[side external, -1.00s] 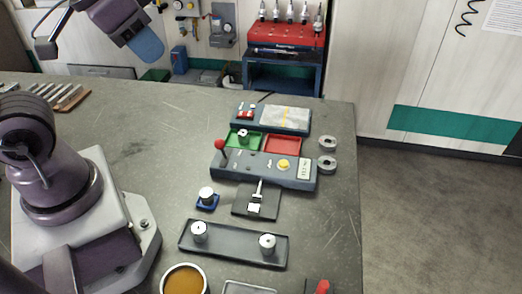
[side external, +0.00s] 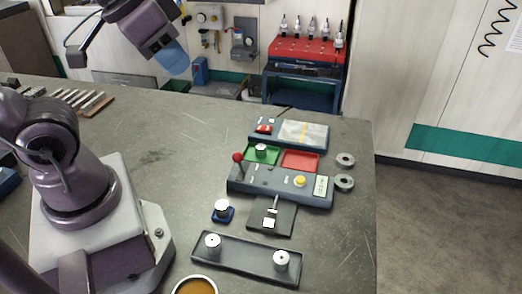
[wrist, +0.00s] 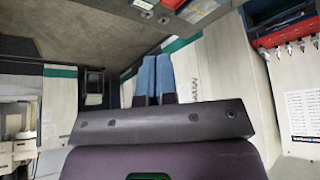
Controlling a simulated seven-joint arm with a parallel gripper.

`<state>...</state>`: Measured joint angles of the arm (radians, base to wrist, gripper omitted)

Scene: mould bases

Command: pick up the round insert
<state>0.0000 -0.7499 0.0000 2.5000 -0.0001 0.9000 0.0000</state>
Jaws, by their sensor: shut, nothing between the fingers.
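Several pale round inserts with dark centres show in the side view; I cannot tell which one the task names. One insert (side external: 261,148) sits in the green tray (side external: 251,158), one (side external: 222,206) on a small blue base (side external: 215,217). Two more, a left one (side external: 212,241) and a right one (side external: 281,258), stand on the long dark tray (side external: 245,262). My gripper (side external: 177,66) is high at the back left, far from all of them. Its blue fingers (wrist: 155,78) are together and empty in the wrist view.
A control panel with a red-knobbed lever (side external: 238,158) and yellow button (side external: 299,181) stands beside an empty red tray (side external: 300,160). Two grey rings (side external: 344,182) lie near the right edge. A bowl (side external: 196,286) is cut off at the bottom.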

